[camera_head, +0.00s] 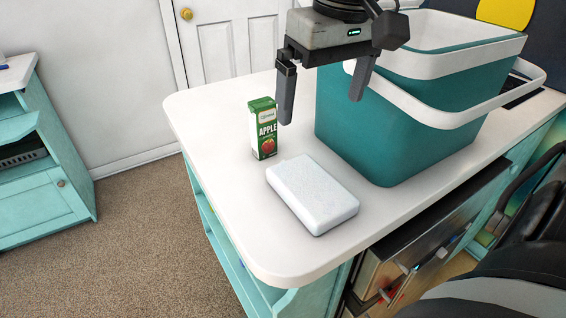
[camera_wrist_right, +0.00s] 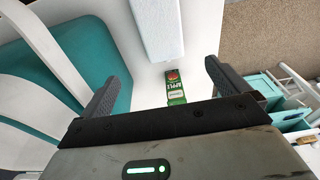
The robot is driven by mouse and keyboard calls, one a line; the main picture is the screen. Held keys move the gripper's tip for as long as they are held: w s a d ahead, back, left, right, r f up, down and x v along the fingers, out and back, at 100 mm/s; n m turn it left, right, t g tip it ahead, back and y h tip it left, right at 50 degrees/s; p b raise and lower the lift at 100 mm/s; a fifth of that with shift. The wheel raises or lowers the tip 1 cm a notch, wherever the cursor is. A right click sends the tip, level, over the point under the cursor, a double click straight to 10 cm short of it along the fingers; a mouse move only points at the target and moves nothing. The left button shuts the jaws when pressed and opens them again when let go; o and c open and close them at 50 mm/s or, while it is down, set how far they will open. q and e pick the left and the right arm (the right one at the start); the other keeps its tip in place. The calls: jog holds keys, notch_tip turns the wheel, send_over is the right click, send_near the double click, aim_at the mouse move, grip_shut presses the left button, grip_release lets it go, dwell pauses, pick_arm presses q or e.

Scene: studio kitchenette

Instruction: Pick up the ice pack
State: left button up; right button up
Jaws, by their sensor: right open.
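The ice pack (camera_head: 312,194) is a white rounded slab lying flat on the white counter, near its front edge. It also shows in the right wrist view (camera_wrist_right: 165,28), at the top middle and cut by the frame edge. My right gripper (camera_head: 321,108) is open and empty, above the counter and farther back than the ice pack, apart from it. My left gripper is not in view.
A green and white apple juice carton (camera_head: 262,129) stands behind the ice pack, left of the teal cooler box (camera_head: 390,125). The cooler has a white rim and handle and stands right of the ice pack. The counter (camera_head: 225,160) is clear to the left.

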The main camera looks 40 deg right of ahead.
jog(key=b, duration=0.1)
send_over(309, 182)
jog(key=f, duration=0.6)
jog(key=s+f, duration=0.1)
jog(key=f, duration=0.2)
jog(key=shift+d+f, duration=0.15)
jog(key=shift+d, duration=0.05)
jog(key=shift+w+a+f, duration=0.15)
jog(key=shift+f, duration=1.35)
jog(key=shift+w+a+f, duration=0.1)
jog(key=shift+w+f, duration=0.05)
jog(key=shift+f, duration=1.35)
jog(key=shift+r, duration=0.1)
jog(key=c, duration=1.2)
